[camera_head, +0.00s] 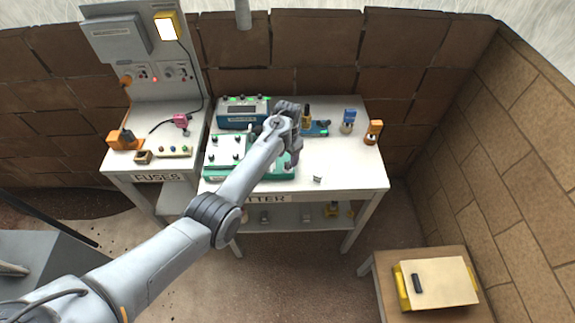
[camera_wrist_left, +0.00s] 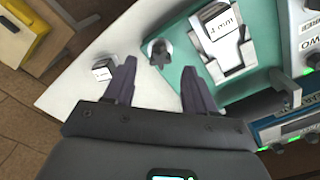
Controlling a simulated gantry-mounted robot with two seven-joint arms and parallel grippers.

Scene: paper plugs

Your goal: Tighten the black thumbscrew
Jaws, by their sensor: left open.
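The dark star-shaped thumbscrew (camera_wrist_left: 158,52) stands at the corner of a green base in the left wrist view. It looks dark grey to black with a shiny ring around it. My left gripper (camera_wrist_left: 160,68) is open, with its two purple-grey fingers apart and nothing between them. In that view the thumbscrew shows just beyond the fingertips, between their lines; I cannot tell the height gap. In the head view my left gripper (camera_head: 292,150) is over the right part of the green device (camera_head: 228,152), and my arm hides the thumbscrew. My right gripper is not in view.
A silver clamp (camera_wrist_left: 230,50) with a white label is on the green base beside the thumbscrew. A small white block (camera_head: 317,179) lies on the white table (camera_head: 345,172). A blue-grey meter (camera_head: 242,115) stands behind. The table's right front is mostly clear.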

